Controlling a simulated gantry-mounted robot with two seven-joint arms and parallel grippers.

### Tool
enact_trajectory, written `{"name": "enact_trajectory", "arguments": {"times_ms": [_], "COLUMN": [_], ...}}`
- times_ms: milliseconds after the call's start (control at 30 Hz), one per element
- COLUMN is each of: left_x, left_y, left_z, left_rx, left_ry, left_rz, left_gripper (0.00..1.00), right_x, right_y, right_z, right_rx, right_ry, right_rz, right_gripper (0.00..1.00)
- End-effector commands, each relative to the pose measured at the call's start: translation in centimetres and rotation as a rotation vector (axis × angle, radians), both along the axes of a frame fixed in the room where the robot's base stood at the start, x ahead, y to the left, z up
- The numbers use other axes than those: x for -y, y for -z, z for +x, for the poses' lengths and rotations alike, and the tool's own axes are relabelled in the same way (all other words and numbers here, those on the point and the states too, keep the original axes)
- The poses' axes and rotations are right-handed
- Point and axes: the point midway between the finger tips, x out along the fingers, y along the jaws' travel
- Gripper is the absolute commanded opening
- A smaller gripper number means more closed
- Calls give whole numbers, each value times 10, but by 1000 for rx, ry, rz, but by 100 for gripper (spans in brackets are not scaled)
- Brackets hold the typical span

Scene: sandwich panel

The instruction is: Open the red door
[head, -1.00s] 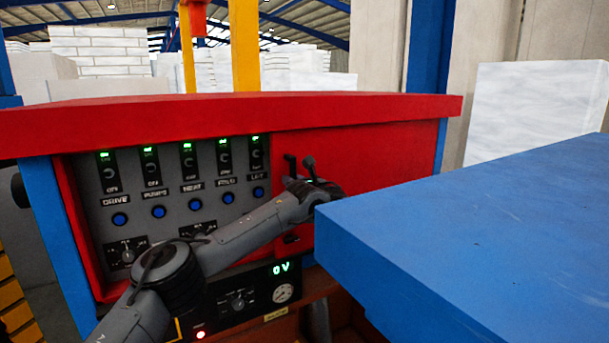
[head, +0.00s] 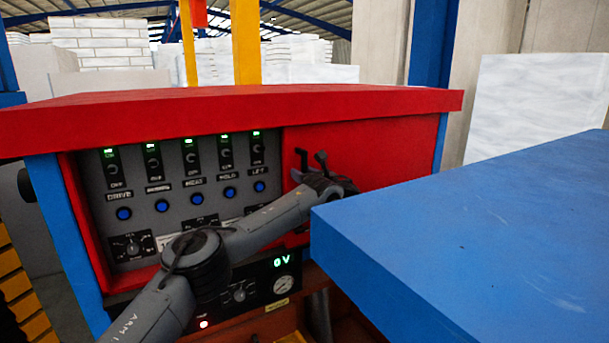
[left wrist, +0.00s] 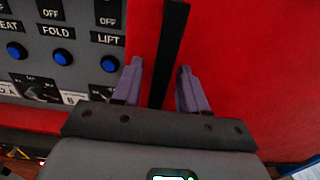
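The red door (head: 385,150) covers the right part of the control panel's front, under the red top, and its left edge is just right of the LIFT column. In the left wrist view the door (left wrist: 250,60) fills the right side, with a black upright bar handle (left wrist: 172,40) near its left edge. My left gripper (head: 311,157) is at the door's left part. Its two purple fingers (left wrist: 160,72) stand apart on either side of the handle. The right finger is close to the bar, and a gap shows at the left one. My right gripper is not in view.
The grey panel (head: 175,235) with switches and blue buttons lies left of the door. A large blue slab (head: 470,220) juts in at the right, close to my left forearm. A gauge box (head: 255,285) sits below. White blocks (head: 535,110) stand behind.

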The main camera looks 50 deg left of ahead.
Motion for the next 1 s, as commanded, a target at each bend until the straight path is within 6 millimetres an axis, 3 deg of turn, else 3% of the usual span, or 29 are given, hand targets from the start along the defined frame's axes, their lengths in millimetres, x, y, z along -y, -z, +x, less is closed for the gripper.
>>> {"name": "enact_trajectory", "arguments": {"times_ms": [267,800,1000], "left_x": [6,87,103], "left_y": [2,3,1], "left_z": [-1,-14,-17], "left_rx": [-1,0,0], "left_ry": [0,3,1], "left_rz": [-1,-1,0], "left_gripper": [43,43,43], "right_x": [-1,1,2], "right_y": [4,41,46], "right_z": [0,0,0], "right_rx": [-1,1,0], "right_ry": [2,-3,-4], "right_rz": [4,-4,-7], "right_gripper": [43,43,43]}}
